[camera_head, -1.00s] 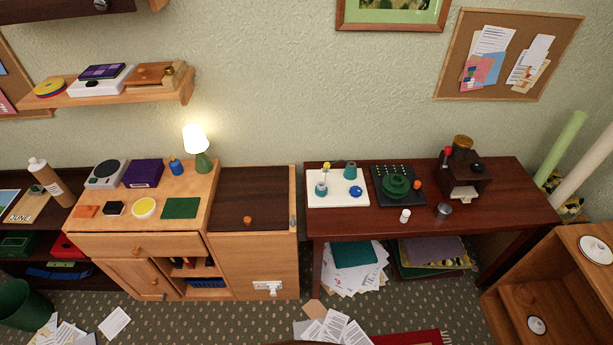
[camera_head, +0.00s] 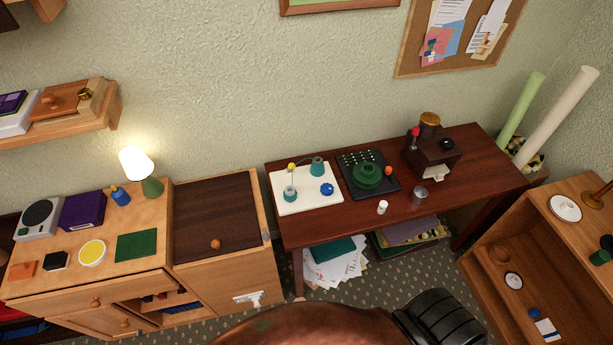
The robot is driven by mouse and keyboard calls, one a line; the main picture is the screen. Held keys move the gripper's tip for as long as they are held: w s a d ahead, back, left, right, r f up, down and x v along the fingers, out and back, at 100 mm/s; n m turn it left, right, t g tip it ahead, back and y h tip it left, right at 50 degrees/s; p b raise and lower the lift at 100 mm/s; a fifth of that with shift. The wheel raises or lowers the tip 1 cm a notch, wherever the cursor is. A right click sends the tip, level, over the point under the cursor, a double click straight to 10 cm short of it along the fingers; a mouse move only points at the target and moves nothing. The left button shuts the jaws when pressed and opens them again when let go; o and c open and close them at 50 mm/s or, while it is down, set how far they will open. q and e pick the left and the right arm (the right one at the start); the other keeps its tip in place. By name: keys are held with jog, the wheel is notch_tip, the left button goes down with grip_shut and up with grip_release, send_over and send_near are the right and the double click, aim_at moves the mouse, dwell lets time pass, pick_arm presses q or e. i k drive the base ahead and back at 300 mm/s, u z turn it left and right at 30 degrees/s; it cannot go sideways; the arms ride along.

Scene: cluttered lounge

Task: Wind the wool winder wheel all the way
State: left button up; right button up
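A white board (camera_head: 291,205) on the dark wooden table (camera_head: 417,208) carries a blue knobbed wheel (camera_head: 327,189), a teal cone (camera_head: 317,167) and a small spool with a yellow-topped post behind it. To its right, a black board (camera_head: 385,192) carries a stepped green wheel (camera_head: 367,175), an orange ball knob (camera_head: 388,170) and rows of small pegs. I cannot tell for certain which of these is the wool winder. Neither of my grippers is in view, and nothing touches either board.
A brown box with a red-knobbed lever (camera_head: 433,155), a metal cup (camera_head: 419,194) and a white cylinder (camera_head: 382,207) share the table. A cabinet with a lit lamp (camera_head: 139,164) stands left. A brown rounded surface (camera_head: 300,327) and black ribbed object (camera_head: 440,318) fill the lower foreground.

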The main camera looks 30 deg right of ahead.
aim_at(327, 189)
jog(key=z, duration=0.2)
jog(key=i, duration=0.65)
jog(key=z, duration=0.45)
